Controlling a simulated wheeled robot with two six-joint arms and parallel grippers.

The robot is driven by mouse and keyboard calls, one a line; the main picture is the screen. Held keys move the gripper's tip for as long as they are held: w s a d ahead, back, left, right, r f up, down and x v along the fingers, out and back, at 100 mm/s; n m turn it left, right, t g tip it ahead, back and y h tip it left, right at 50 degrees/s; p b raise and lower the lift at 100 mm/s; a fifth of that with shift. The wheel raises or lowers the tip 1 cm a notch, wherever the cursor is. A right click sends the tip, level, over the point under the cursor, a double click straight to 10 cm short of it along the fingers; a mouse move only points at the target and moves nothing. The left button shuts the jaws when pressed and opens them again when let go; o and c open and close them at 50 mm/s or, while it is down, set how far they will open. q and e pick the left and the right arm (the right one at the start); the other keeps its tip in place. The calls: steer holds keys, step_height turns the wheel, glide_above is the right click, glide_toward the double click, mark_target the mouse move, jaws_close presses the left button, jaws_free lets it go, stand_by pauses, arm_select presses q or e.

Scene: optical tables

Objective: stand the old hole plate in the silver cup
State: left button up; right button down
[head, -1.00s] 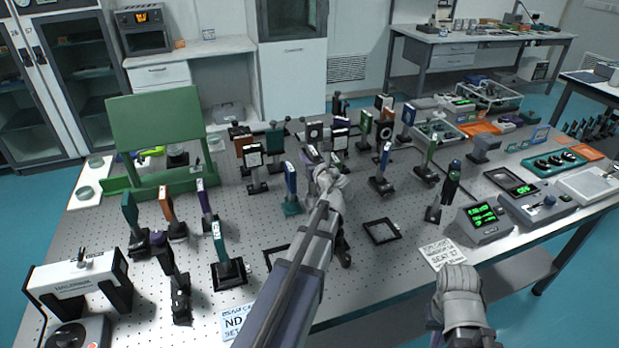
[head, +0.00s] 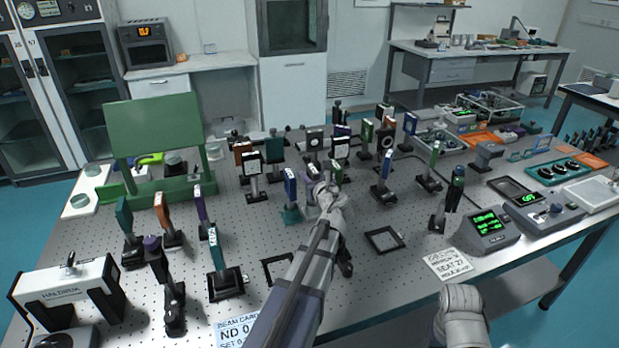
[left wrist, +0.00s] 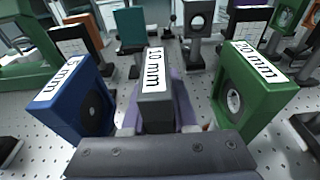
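My left gripper (head: 326,188) reaches into the group of standing plates near the middle of the table. In the left wrist view a grey plate marked 10 mm (left wrist: 155,100) stands centred just ahead of my gripper; the fingers are not clear, so I cannot tell whether they hold it. A blue plate with a round opening (left wrist: 80,103) is on its left and a green plate with a round opening (left wrist: 240,98) on its right. I cannot tell which plate is the old hole plate, nor make out the silver cup.
Several mounted plates crowd around my left gripper, including a blue one (head: 386,165). A green stand (head: 158,128) is at the left. A flat black frame (head: 384,240) and a SEAT card (head: 448,265) lie to the right. Bare perforated tabletop shows at front.

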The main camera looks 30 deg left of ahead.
arm_select(q)
steer(key=o, duration=0.4)
steer(key=shift+r, duration=0.1)
steer(key=shift+d+r+p, duration=0.1)
steer(key=shift+r+p, duration=0.15)
steer(key=shift+p, duration=0.1)
steer(key=p+v, duration=0.2)
steer(key=v, duration=1)
steer(key=shift+f, duration=0.2)
